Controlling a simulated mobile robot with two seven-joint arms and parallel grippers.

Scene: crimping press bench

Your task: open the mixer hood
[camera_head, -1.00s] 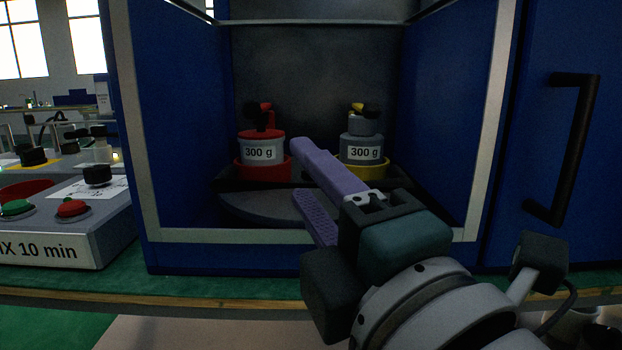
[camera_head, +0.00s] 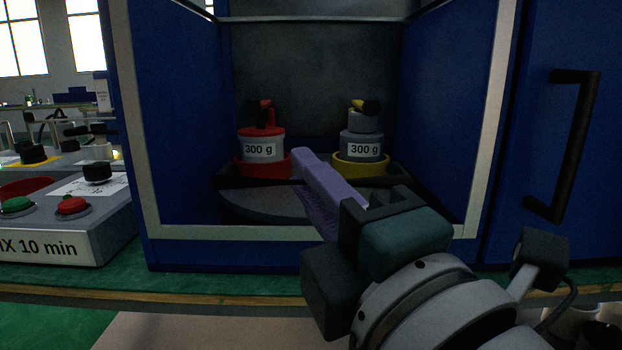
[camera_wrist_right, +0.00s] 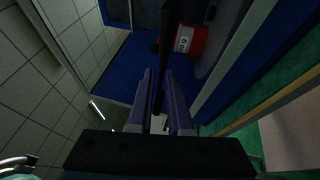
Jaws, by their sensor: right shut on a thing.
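The mixer is a blue cabinet with a pale-framed front (camera_head: 190,233). A dark horizontal handle bar (camera_head: 255,183) runs across the lower part of this front, and the hood looks down. My right gripper (camera_head: 300,168), with purple fingers, is shut on this bar near its middle. In the right wrist view the dark bar (camera_wrist_right: 172,45) runs in between the two fingers (camera_wrist_right: 160,95). The fingers hide part of the bar in the head view. Behind it stand a red-lidded pot (camera_head: 262,148) and a grey pot in a yellow holder (camera_head: 361,150), both labelled 300 g. My left gripper is not in view.
A control box (camera_head: 60,235) with a green button (camera_head: 17,205) and a red button (camera_head: 72,205) stands at left. A blue door with a black vertical handle (camera_head: 572,145) is at right. The green bench edge (camera_head: 200,288) runs below the mixer.

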